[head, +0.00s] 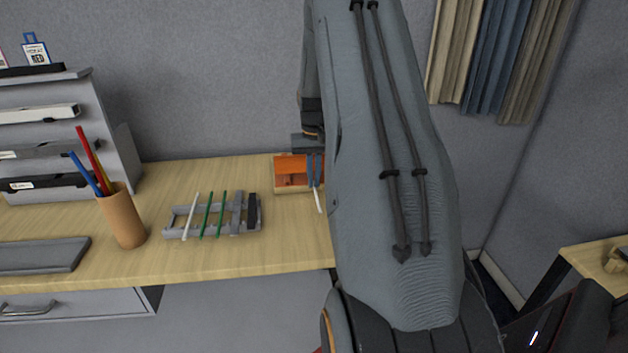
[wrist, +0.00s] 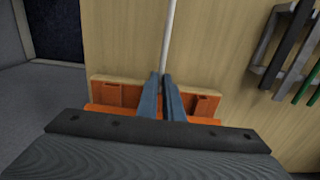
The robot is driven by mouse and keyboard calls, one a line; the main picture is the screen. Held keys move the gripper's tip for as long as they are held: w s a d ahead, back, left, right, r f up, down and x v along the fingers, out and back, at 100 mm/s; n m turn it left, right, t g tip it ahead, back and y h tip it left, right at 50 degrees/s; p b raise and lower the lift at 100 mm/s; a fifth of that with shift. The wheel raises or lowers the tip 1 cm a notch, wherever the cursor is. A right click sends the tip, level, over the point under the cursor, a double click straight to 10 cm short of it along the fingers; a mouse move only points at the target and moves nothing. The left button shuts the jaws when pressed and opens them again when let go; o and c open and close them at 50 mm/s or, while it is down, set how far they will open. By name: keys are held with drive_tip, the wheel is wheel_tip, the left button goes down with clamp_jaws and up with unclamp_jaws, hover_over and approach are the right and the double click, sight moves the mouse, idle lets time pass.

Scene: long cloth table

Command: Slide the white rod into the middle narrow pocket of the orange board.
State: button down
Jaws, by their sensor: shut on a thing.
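The orange board (head: 286,168) stands at the back of the table beside my arm, and its right part is hidden in the head view. In the wrist view the orange board (wrist: 112,94) shows a pocket on each side of my fingers, which hide its middle. My gripper (head: 316,182) is shut on a white rod (head: 319,202) in front of the board. In the wrist view the white rod (wrist: 168,38) runs from between the fingertips (wrist: 167,76) toward the top edge. I cannot tell whether the rod touches the board.
A grey rack (head: 178,222) holds another white rod (head: 190,215), green rods (head: 206,214) and a black piece (head: 252,210). A pencil cup (head: 123,220) stands left of it, near a grey shelf unit (head: 120,150). Bare table lies between rack and board.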

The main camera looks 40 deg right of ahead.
drive_tip(key=shift+w+d, duration=0.3)
drive_tip(key=shift+w, duration=0.2)
drive_tip(key=c, duration=1.8)
unclamp_jaws()
drive_tip(key=shift+r, duration=0.1)
drive_tip(key=shift+r+b, duration=1.35)
drive_tip(key=shift+r, duration=2.45)
drive_tip(key=shift+c, duration=0.3)
